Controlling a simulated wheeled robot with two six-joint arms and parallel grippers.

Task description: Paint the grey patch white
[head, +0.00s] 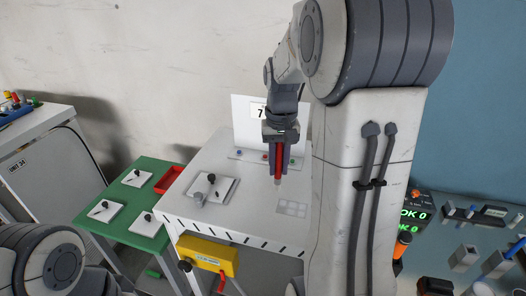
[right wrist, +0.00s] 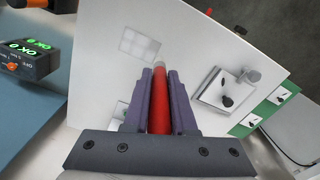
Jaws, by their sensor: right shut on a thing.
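A pale grey patch (head: 292,208), divided into squares, lies on the white table (head: 240,215) near its right side. It also shows in the right wrist view (right wrist: 139,44). My right gripper (head: 278,165) is shut on a red stick-like tool (head: 278,160) with a pale tip. In the right wrist view the tool (right wrist: 160,105) sits between the fingers, its tip pointing down the view's far side, close to the patch's lower right corner. I cannot tell the tip's height above the table. My left gripper is out of view.
A white plate (head: 225,191) with a black part and a grey cylinder lies left of the patch. A yellow box (head: 207,256) hangs at the table's front. A green table (head: 120,224) stands left.

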